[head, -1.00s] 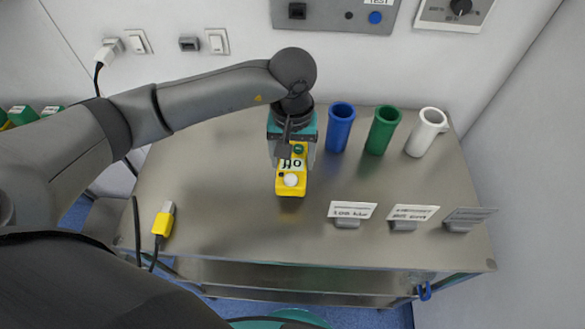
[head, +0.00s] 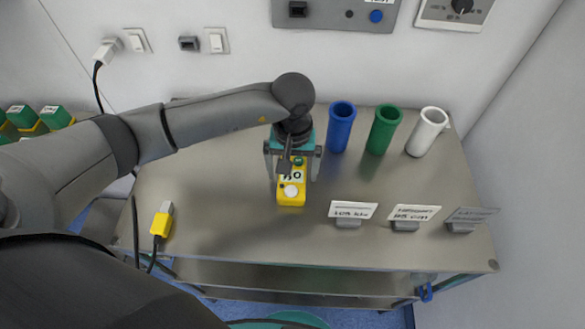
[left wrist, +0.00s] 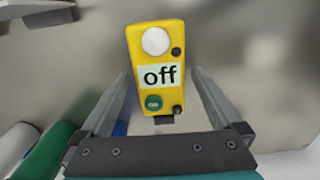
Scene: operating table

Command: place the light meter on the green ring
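The light meter looks to be the yellow box (head: 291,197) with an "off" label, a white round dome and a green knob. It is in the middle of the table, in front of the blue tube. The left wrist view shows it upright in the picture (left wrist: 156,101). My left gripper (head: 292,177) is above it, fingers on either side. The left wrist view shows gaps between the fingers (left wrist: 162,75) and the box, so it is open. Whether the box touches the table is unclear. No flat green ring is seen; a green tube (head: 383,131) stands behind right. My right gripper is not in view.
A blue tube (head: 341,129) and a white tube (head: 426,133) flank the green one on the metal table (head: 220,215). Several label cards (head: 353,210) stand at front right. A yellow connector with a cable (head: 161,222) lies at left. The table's left middle is clear.

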